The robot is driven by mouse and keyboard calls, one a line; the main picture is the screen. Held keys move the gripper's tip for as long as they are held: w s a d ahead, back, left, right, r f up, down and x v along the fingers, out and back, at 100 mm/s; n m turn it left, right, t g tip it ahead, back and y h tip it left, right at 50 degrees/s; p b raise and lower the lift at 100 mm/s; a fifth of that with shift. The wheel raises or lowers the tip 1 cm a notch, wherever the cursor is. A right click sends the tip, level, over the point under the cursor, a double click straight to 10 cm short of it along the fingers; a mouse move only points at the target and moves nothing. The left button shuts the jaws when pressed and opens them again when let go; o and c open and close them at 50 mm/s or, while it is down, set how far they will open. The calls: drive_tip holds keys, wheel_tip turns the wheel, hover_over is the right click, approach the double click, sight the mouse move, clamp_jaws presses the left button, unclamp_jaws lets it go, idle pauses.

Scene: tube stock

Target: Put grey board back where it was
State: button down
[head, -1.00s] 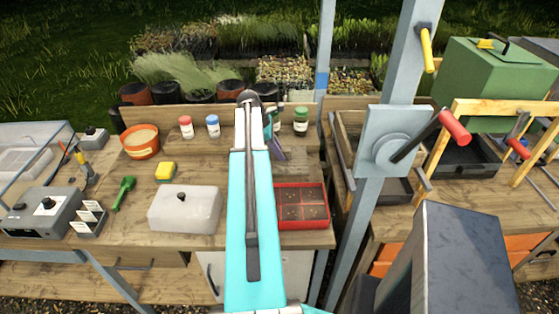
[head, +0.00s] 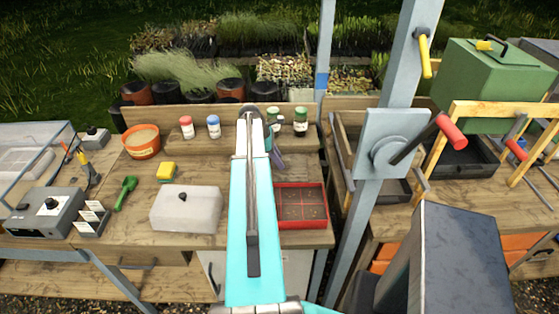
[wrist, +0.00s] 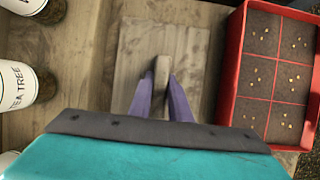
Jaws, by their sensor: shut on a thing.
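The grey board (wrist: 135,65) is a flat, squarish, pale grey-brown piece with an upright grip block (wrist: 161,75); it shows in the wrist view. My gripper (wrist: 163,98) has purple fingers shut on this block. Whether the board rests on the bench or hangs just above it, I cannot tell. In the head view my arm hides the board, and only part of my gripper (head: 277,157) shows beside the arm, behind the red tray.
The red tray (wrist: 232,75) of soil cells with seeds stands close right of the board; it also shows in the head view (head: 303,228). Lidded jars (wrist: 15,85) stand to the left in the wrist view. A translucent lidded box (head: 186,211) is left of my arm.

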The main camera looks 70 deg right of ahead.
drive_tip(key=shift+f, duration=0.25)
drive_tip(key=c, duration=1.6)
unclamp_jaws()
drive_tip(key=shift+r, duration=0.1)
drive_tip(key=b+v, duration=0.4)
drive_tip(key=v, duration=0.7)
drive_tip(key=shift+w+a+r, duration=0.1)
drive_tip(key=shift+w+r, duration=0.05)
drive_tip(key=shift+r, duration=0.2)
